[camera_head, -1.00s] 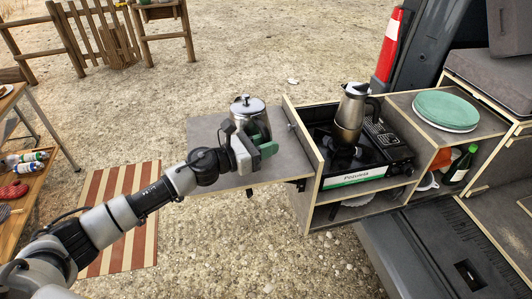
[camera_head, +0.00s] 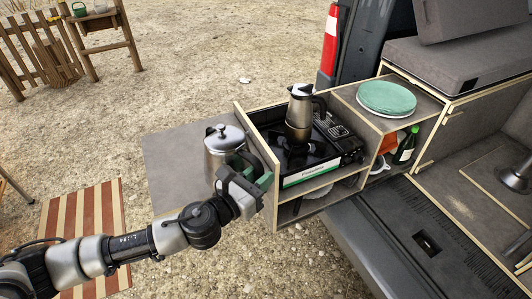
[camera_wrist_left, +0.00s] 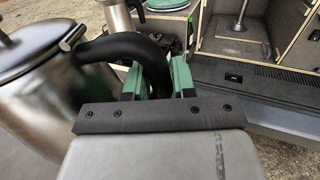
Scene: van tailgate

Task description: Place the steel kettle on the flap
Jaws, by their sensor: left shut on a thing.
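The steel kettle (camera_head: 221,153) has a lid with a knob and a black handle. My left gripper (camera_head: 262,180) is shut on the handle from the near right side; its green fingers grip the black handle (camera_wrist_left: 153,66) in the left wrist view. The kettle looks upright. It appears in front of the grey flap (camera_head: 172,178), which extends left from the stove cabinet. The gripper hides part of the kettle's lower side, and I cannot tell whether its base touches the flap. My right gripper is not in view.
A moka pot (camera_head: 300,112) stands on the black camping stove (camera_head: 318,165) in the cabinet right of the flap. A green plate (camera_head: 386,97) lies on the cabinet top. The cabinet's raised left wall (camera_head: 257,141) is close to the kettle. The flap's left part is bare.

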